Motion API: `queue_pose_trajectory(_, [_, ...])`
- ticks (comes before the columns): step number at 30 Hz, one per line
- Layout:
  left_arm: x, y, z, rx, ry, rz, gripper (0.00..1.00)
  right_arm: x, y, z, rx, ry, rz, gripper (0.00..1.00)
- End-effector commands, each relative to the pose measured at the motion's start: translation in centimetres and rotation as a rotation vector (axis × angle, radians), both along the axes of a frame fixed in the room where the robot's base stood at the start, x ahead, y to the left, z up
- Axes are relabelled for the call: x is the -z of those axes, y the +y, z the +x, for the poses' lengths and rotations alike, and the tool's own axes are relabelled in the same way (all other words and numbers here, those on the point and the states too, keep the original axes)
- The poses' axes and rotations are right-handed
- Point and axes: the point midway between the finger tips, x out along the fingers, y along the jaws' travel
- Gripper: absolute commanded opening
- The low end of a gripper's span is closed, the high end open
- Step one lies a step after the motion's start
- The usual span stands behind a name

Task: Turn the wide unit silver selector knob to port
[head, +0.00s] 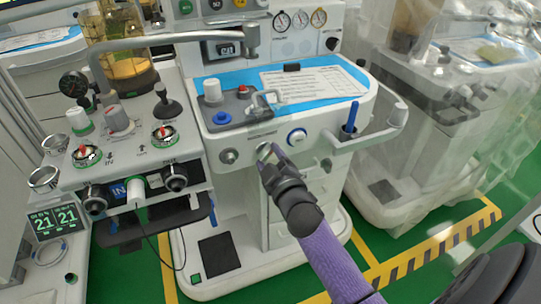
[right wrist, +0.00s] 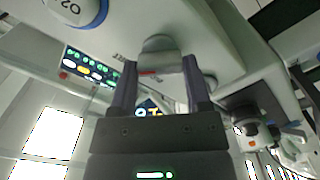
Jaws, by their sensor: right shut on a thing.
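The silver selector knob (head: 263,150) sits on the front face of the wide white unit (head: 240,180), left of a blue-ringed knob. My right gripper (head: 269,160) reaches it from below and is shut on it. In the right wrist view the knob (right wrist: 158,56) sits between the two fingertips (right wrist: 160,68), with a small red mark at its lower edge. The gripper partly covers the knob in the head view, and I cannot read its setting. My left gripper is not in view.
The blue-ringed O2 knob (head: 296,137) is close on the right, and another round silver fitting (head: 229,156) is on the left. A narrower unit with several knobs (head: 120,150) stands at left. A plastic-covered cart (head: 425,130) stands at right.

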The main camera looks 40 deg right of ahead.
Motion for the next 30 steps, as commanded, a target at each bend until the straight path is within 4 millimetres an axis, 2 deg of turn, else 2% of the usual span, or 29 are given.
queue_pose_trajectory(8, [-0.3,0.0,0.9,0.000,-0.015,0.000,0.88,0.1,0.0,0.0,0.000,-0.012,0.068,0.03])
queue_pose_trajectory(22, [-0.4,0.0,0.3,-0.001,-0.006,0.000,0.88,0.2,0.0,0.0,0.000,-0.015,0.081,0.03])
queue_pose_trajectory(23, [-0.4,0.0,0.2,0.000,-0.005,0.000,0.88,0.2,0.0,0.0,0.000,-0.015,0.080,0.64])
queue_pose_trajectory(27, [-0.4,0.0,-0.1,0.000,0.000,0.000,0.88,0.1,0.0,0.0,0.000,-0.016,0.078,0.93])
queue_pose_trajectory(28, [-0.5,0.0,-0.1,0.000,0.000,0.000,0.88,0.1,0.0,0.0,0.000,-0.016,0.078,0.97])
queue_pose_trajectory(30, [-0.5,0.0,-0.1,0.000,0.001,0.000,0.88,0.1,0.0,0.0,0.001,-0.017,0.078,0.97])
